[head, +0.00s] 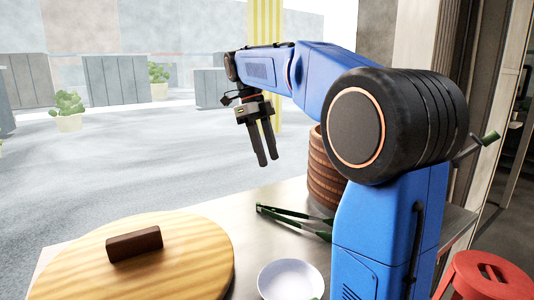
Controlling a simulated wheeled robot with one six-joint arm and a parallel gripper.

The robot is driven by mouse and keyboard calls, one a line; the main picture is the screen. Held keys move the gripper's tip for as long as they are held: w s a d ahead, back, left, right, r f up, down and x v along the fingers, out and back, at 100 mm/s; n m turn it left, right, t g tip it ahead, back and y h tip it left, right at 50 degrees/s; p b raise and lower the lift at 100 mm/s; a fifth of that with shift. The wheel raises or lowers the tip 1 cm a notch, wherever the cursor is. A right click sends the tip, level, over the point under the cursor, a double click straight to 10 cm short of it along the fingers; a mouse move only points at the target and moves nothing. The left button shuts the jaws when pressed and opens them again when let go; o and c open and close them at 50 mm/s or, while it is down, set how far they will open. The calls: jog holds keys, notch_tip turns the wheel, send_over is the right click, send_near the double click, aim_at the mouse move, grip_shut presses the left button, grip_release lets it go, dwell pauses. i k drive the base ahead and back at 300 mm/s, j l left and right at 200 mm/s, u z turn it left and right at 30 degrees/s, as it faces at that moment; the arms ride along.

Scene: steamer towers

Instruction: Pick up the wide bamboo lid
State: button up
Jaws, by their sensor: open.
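The wide bamboo lid (190,265) is a large round light-wood disc at the lower left, lying at the near left of the metal table. A dark brown block handle (134,243) sits on its top. My gripper (267,163) hangs in the air beyond the lid and to its right, fingers pointing down. It is open, with a narrow gap between the two dark fingers, and nothing shows between them. It is apart from the lid.
A brown steamer stack (324,172) stands at the back right, partly hidden by my arm. Green-handled tongs (290,213) and a white dish (290,280) lie on the metal table (262,245). A red stool (487,275) stands at the lower right. Potted plants stand on the floor behind.

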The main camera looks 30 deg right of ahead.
aim_at(162, 255)
jog(key=k+l, duration=0.3)
jog(key=k, duration=0.15)
jog(key=k+l, duration=0.35)
jog(key=k, duration=0.1)
